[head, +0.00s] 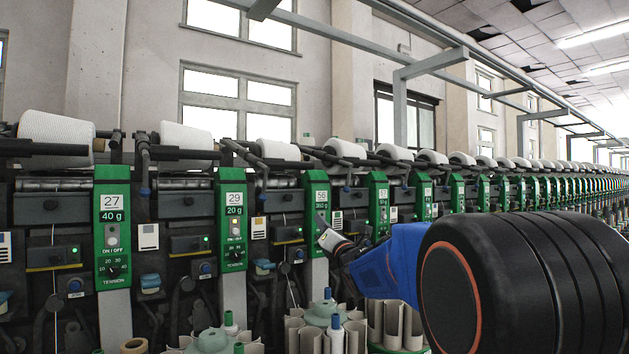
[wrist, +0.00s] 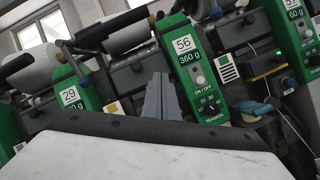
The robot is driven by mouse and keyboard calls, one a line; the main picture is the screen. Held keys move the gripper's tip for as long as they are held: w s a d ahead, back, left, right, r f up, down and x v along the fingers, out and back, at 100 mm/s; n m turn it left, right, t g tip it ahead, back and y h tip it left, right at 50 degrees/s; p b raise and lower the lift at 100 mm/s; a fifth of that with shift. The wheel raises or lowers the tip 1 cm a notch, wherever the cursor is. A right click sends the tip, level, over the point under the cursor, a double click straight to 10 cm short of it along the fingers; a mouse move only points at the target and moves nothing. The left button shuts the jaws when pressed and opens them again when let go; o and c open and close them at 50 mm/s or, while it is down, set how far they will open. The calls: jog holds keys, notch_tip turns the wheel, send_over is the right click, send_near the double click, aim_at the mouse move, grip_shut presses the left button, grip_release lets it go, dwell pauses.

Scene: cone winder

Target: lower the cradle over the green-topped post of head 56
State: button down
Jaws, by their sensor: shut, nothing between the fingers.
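The post of head 56 (head: 317,215) has a green top with a white number label and stands near the middle of the head view. It also shows in the wrist view (wrist: 190,68). A dark cradle bar (wrist: 112,25) lies in front of a white cone, its right end near the top of this post; the same bar shows in the head view (head: 290,164). I cannot tell for sure which head it belongs to. My gripper (wrist: 163,95) is shut and empty, its grey fingers pointing at the lower left of post 56. In the head view its tips are hard to make out.
The post of head 29 (head: 231,213) stands to the left and that of head 27 (head: 112,222) further left. White cones (head: 57,133) line the top of the row. Tubes with blue and green tops (head: 327,312) stand low in front. My arm fills the lower right.

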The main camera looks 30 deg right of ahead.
aim_at(312, 164)
jog(key=w+d+r+n+t+y, duration=0.1)
jog(key=w+r+n, duration=0.1)
jog(key=r+n, duration=0.1)
jog(key=w+d+r+n+t+y, duration=0.1)
jog(key=w+r+n, duration=0.2)
jog(key=w+d+r+n+t+y, duration=0.1)
jog(key=w+r+n+y, duration=0.1)
jog(key=w+r, duration=0.1)
jog(key=shift+w+d+r+n, duration=0.1)
jog(key=shift+w+r+n, duration=0.15)
jog(key=shift+n, duration=0.15)
notch_tip(312, 164, up, 2)
jog(key=shift+w+r, duration=0.15)
jog(key=shift+r, duration=0.05)
jog(key=shift+w+r, duration=0.15)
jog(key=shift+r, duration=0.65)
jog(key=shift+s+r+g, duration=0.2)
jog(key=shift+s+r, duration=0.1)
jog(key=shift+r, duration=0.5)
jog(key=shift+s+r+g, duration=0.2)
jog(key=shift+s+r, duration=0.05)
jog(key=shift+r, duration=0.5)
